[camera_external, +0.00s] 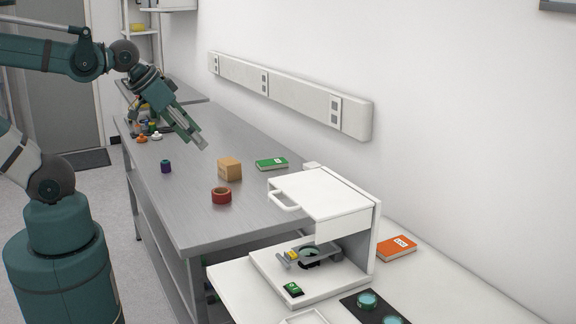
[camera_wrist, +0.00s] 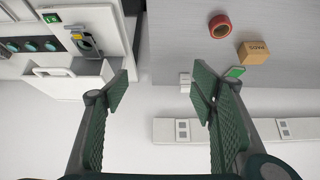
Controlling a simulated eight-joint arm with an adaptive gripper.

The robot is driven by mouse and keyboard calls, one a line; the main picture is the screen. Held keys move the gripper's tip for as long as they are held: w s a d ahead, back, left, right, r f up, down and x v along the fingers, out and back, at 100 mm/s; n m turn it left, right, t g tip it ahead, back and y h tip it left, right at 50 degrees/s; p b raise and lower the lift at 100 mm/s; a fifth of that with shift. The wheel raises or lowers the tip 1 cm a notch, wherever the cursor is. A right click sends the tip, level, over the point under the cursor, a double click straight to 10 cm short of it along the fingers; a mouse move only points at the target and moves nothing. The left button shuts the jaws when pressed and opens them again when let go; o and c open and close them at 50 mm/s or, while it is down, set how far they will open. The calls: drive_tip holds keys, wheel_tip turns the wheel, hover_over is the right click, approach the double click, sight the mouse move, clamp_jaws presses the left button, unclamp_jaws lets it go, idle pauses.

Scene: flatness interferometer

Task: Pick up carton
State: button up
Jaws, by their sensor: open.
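The carton (camera_external: 230,169) is a small tan box standing on the grey metal bench, near its middle. It also shows in the wrist view (camera_wrist: 253,52) at the upper right, with dark print on one face. My gripper (camera_external: 202,142) is above the bench, up and to the left of the carton in the outside view, and apart from it. In the wrist view, the two green ribbed fingers of my gripper (camera_wrist: 160,85) are spread wide with nothing between them. The carton lies beyond the right finger there.
A red tape roll (camera_external: 221,196) and a green book (camera_external: 272,164) lie close to the carton. A small dark purple-blue item (camera_external: 166,166) is to its left. A white instrument (camera_external: 325,205) with a handle stands in front right. Several small items crowd the bench's far end. A wall rail runs behind.

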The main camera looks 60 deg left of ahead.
drive_tip(key=n+g+p, duration=0.2)
drive_tip(key=n+g, duration=0.5)
drive_tip(key=n, duration=1.2)
hover_over(240, 161)
drive_tip(key=f, duration=1.9)
drive_tip(key=shift+w+d+f, duration=0.1)
drive_tip(key=shift+d+f, duration=0.3)
drive_tip(key=shift+a+f, duration=0.25)
drive_tip(key=shift+f, duration=0.1)
drive_tip(key=shift+f, duration=0.1)
